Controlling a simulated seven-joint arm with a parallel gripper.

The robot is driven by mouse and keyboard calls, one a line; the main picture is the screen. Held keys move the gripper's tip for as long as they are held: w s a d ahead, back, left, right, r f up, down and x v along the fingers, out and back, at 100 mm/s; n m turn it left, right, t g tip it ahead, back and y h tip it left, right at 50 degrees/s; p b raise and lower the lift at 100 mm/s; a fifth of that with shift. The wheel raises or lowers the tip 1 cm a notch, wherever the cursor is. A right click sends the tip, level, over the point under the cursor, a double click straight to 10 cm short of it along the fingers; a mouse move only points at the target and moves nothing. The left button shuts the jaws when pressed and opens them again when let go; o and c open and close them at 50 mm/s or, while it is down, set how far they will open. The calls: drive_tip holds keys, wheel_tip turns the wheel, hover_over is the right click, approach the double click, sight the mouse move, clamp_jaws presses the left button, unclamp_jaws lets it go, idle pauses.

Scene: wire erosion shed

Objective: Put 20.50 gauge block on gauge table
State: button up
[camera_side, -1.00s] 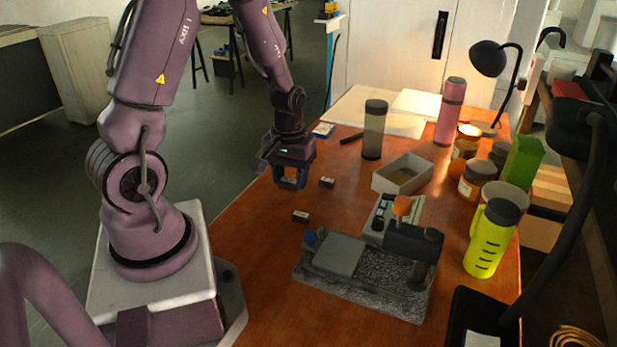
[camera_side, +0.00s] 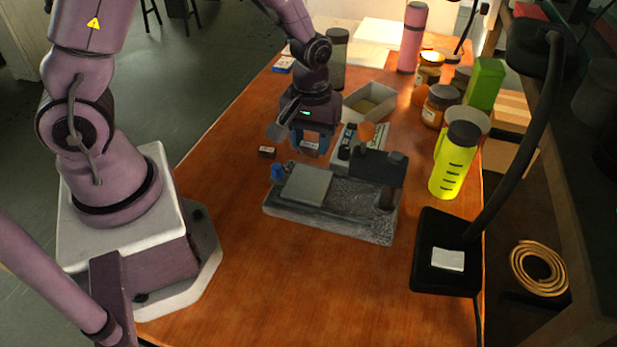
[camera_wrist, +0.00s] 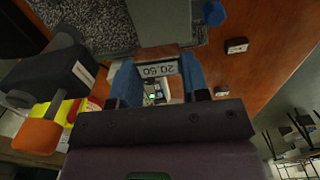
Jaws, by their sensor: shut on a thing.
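My gripper (camera_side: 308,143) has blue fingers shut on the 20.50 gauge block (camera_wrist: 160,69). Its label shows upside down between the fingers in the wrist view, and the block also shows in the side view (camera_side: 309,148). The gauge table (camera_side: 307,186) is a flat grey plate on a speckled stone base (camera_side: 335,222). It shows at the top of the wrist view (camera_wrist: 165,22). The held block is behind the plate in the side view and close to its edge in the wrist view. I cannot tell its exact height.
Another small dark block (camera_side: 267,152) lies left of the gauge. A blue knob (camera_side: 277,171) is at the plate's left corner. A dark gauge arm (camera_side: 381,168) with an orange knob (camera_side: 366,132) stands at the right. An open box (camera_side: 370,101) is behind. The front wood is clear.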

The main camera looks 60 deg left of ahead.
sight(310, 180)
wheel_tip(310, 180, down, 7)
drive_tip(key=shift+f, duration=0.15)
drive_tip(key=shift+f, duration=0.15)
drive_tip(key=o, duration=1)
wheel_tip(310, 180, up, 12)
drive_tip(key=shift+r, duration=0.2)
drive_tip(key=shift+s+d+r+m+t, duration=0.3)
drive_tip(key=shift+s+r+m+t, duration=0.65)
drive_tip(key=shift+s+r+m, duration=1.45)
drive_tip(key=shift+s+d+r+m+t, duration=0.25)
drive_tip(key=shift+s+r+m+t, duration=0.5)
drive_tip(key=shift+s+r, duration=1.95)
drive_tip(key=shift+s+d+r+m+t, duration=0.3)
drive_tip(key=shift+s+r+m+t, duration=0.9)
drive_tip(key=shift+r, duration=2.8)
